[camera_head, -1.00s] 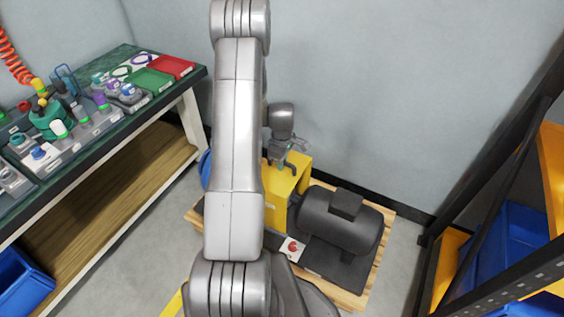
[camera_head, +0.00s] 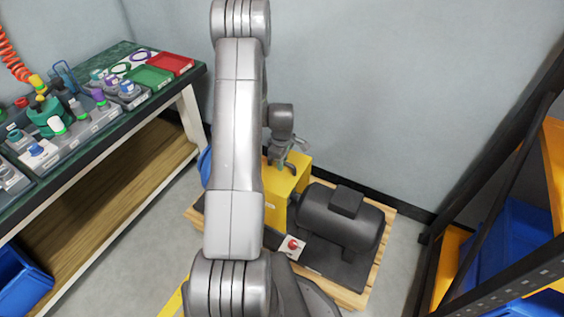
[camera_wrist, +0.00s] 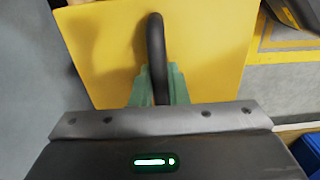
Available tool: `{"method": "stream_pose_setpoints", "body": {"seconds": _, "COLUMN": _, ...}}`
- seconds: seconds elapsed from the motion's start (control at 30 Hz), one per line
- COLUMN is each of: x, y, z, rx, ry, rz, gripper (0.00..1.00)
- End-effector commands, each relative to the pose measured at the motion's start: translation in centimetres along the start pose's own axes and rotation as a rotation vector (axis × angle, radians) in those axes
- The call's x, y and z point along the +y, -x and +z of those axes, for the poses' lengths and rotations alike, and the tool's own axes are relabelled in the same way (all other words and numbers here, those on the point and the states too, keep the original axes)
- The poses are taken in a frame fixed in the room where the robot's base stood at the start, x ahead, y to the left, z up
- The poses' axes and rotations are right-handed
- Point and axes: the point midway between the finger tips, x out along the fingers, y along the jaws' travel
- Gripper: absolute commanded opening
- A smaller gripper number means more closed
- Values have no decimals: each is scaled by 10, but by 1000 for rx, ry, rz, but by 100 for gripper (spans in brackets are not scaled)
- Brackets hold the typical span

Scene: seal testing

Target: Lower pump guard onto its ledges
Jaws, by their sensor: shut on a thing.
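The yellow pump guard (camera_head: 283,184) is at the pump unit, left of the dark motor, partly hidden behind my arm. In the wrist view its flat yellow top (camera_wrist: 205,40) fills the upper middle, with a dark handle (camera_wrist: 156,50) standing on it. My gripper (camera_head: 285,160) is above the guard. In the wrist view its green fingers (camera_wrist: 158,88) are shut on the handle. The ledges are hidden under the guard and behind my arm, so I cannot tell whether the guard touches them.
The dark motor (camera_head: 341,222) stands close to the right of the guard on a wooden pallet (camera_head: 388,228). A red button (camera_head: 291,244) is in front. A workbench (camera_head: 110,128) with trays is at left, an orange shelf with blue bins (camera_head: 505,240) at right.

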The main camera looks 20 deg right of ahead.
Motion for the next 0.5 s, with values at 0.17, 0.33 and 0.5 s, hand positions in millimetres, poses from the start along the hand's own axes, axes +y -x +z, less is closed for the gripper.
{"method": "stream_pose_setpoints", "body": {"seconds": 0.17, "x": 0, "y": -3, "z": 0, "rx": 1, "ry": 0, "rz": 1, "gripper": 0}}
{"method": "stream_pose_setpoints", "body": {"seconds": 0.33, "x": 0, "y": -6, "z": 0, "rx": 1, "ry": 0, "rz": 1, "gripper": 0}}
{"method": "stream_pose_setpoints", "body": {"seconds": 0.5, "x": 0, "y": -8, "z": 0, "rx": 1, "ry": 0, "rz": 1, "gripper": 0}}
